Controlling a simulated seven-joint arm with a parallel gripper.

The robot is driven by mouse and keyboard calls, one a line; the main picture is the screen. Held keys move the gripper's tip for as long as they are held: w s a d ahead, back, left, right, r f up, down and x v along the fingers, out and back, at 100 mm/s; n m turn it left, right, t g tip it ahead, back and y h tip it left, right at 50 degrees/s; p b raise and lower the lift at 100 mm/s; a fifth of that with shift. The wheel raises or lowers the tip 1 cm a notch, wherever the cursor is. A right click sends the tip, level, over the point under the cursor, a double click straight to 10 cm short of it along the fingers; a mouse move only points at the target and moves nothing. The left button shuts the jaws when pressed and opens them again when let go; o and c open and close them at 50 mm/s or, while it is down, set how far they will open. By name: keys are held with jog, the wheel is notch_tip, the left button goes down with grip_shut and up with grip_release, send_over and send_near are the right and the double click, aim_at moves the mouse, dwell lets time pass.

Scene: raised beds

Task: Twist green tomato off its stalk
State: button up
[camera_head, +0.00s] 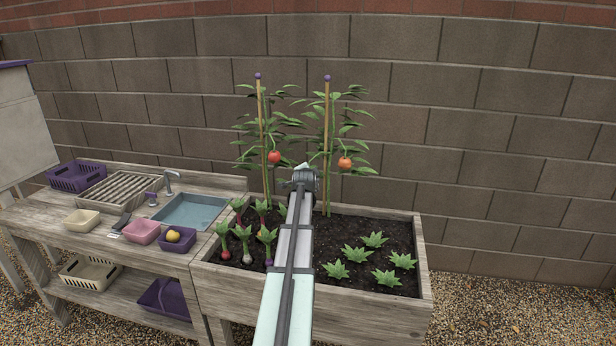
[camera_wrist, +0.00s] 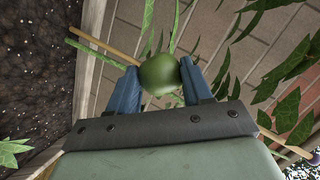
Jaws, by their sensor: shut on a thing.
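In the wrist view, a round green tomato (camera_wrist: 159,74) sits between the two blue fingers of my gripper (camera_wrist: 160,82), which is shut on it. Green stems and leaves show just behind the tomato, but where it meets its stalk is not clear. In the head view, my gripper (camera_head: 304,172) is at the staked tomato plants above the back of the raised bed, and my own arm hides the green tomato. A red tomato (camera_head: 274,157) hangs on the left plant, and an orange-red one (camera_head: 344,163) hangs on the right plant.
The raised bed (camera_head: 424,262) holds root vegetables at left and leafy plants (camera_head: 357,254) at right. On the left, a bench carries a sink (camera_head: 196,211), a purple bowl (camera_head: 178,238) with a yellow fruit, a pink bowl (camera_head: 143,231) and a cream bowl (camera_head: 82,219). A brick wall stands behind.

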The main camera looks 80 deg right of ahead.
jog(key=shift+m, duration=0.4)
jog(key=shift+a+r, duration=0.1)
jog(key=shift+a, duration=0.05)
jog(key=v, duration=0.7)
jog(key=shift+r, duration=0.4)
dwell(1.0)
dwell(0.5)
